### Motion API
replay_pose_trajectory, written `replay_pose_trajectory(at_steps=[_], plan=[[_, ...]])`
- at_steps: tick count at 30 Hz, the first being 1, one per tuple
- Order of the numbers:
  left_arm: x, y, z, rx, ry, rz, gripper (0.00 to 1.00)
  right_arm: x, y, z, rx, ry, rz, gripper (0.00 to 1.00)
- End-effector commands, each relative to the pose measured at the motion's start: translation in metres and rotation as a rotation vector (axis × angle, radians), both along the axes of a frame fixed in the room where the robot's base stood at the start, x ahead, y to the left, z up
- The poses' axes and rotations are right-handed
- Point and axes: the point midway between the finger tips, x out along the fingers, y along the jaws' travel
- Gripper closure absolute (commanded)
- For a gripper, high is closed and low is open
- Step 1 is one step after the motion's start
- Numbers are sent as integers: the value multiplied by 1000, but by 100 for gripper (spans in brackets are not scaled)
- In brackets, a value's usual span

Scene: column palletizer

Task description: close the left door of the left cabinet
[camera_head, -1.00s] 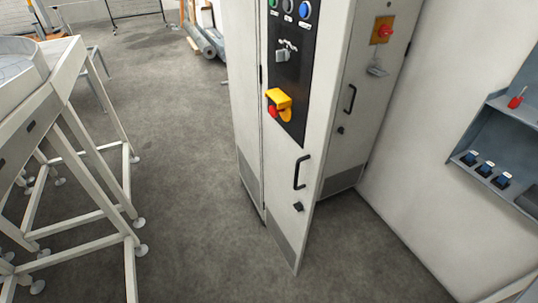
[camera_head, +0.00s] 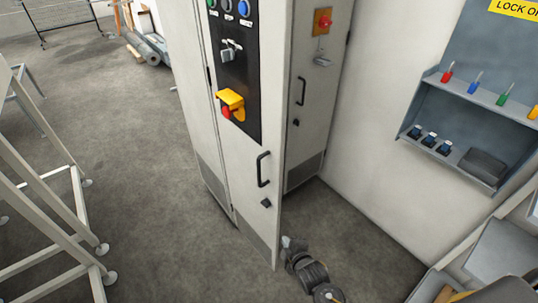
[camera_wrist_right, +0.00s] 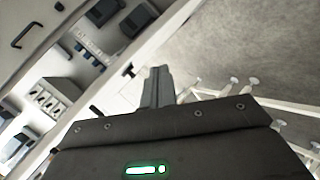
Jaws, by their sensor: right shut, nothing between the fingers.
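The left door (camera_head: 250,160) of the grey-white cabinet stands ajar in the head view, its free edge swung out towards me. It carries a black control panel (camera_head: 232,75) with a yellow and red switch, and a black handle (camera_head: 263,169). My right gripper (camera_head: 288,242) is low, just right of the door's lower free edge; whether it touches cannot be told. In the right wrist view its fingers (camera_wrist_right: 157,86) are shut and empty. My left gripper is not in view.
The neighbouring door (camera_head: 312,100) with a red switch stands behind at the right. A wall shelf (camera_head: 455,150) holds tools and padlocks further right. A white frame (camera_head: 60,190) stands at the left, with free floor between. The wrist view shows electrical parts (camera_wrist_right: 50,97) at left.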

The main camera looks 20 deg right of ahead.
Motion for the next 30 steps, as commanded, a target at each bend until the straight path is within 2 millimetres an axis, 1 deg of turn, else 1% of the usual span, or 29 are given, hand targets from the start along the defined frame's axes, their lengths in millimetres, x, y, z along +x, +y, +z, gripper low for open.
replay_pose_trajectory(at_steps=[1,2,3,5,6,9,10,12,15,20,23,25,29,30], plan=[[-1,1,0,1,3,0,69,21,12,58,-54,-116,54,100],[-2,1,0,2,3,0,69,29,17,88,-90,-174,80,100],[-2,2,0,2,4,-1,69,35,24,125,-134,-247,109,100],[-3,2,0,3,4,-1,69,40,31,175,-193,-342,141,100],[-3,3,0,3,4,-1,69,40,35,203,-226,-396,156,100],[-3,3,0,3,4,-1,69,36,39,256,-290,-497,179,100],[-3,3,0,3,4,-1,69,34,40,268,-305,-519,183,100],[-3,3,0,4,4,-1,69,31,41,287,-329,-556,189,100],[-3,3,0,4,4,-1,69,28,41,299,-346,-580,193,100],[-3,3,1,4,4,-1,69,30,41,301,-349,-583,193,100],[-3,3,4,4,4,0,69,38,43,302,-350,-584,193,100],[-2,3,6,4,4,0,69,47,44,302,-351,-582,193,100],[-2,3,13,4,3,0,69,72,48,303,-350,-582,191,100],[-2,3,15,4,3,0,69,81,50,304,-351,-582,192,100]])
